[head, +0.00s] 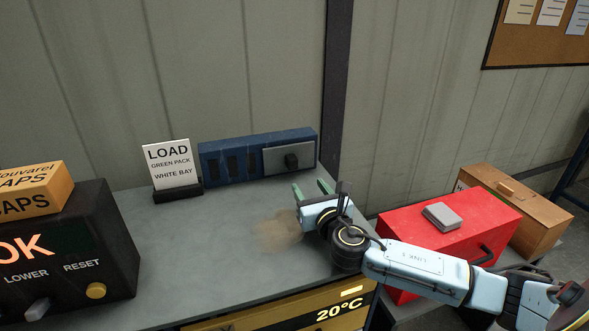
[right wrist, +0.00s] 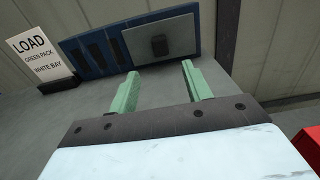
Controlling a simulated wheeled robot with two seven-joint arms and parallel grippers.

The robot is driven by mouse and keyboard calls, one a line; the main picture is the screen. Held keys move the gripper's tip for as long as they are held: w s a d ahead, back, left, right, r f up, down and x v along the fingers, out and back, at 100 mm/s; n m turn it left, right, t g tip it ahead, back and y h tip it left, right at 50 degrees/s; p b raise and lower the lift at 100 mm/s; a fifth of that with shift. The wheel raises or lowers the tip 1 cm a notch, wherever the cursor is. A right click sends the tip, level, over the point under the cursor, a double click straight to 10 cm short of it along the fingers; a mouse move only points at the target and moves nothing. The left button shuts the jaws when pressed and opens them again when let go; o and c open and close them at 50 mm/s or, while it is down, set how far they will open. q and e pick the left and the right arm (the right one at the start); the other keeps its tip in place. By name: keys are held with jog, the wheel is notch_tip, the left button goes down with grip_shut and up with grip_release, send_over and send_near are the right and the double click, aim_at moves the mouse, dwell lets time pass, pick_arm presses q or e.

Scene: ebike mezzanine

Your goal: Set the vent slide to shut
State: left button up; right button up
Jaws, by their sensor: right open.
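The vent slide is a grey plate (head: 274,160) with a dark square knob (head: 291,161), on a blue vent panel (head: 222,150) at the back of the grey counter. The plate sits at the right end of the panel, and several dark slots show uncovered to its left. In the right wrist view the plate (right wrist: 178,40) and knob (right wrist: 159,46) lie beyond my fingertips. My right gripper (head: 312,189) has green fingers, open and empty, in front of and below the plate, apart from it. It also shows in the right wrist view (right wrist: 159,72). My left gripper is out of view.
A LOAD sign (head: 170,163) stands left of the panel. A black box with buttons (head: 70,255) and an orange carton (head: 30,191) are at the left. A red box (head: 400,222) and a brown box (head: 540,222) stand at the right. The counter's middle is clear except a brownish stain.

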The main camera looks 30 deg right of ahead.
aim_at(294, 164)
jog(key=x, duration=1.1)
jog(key=shift+d+b, duration=0.1)
jog(key=shift+b, duration=0.2)
grip_shut()
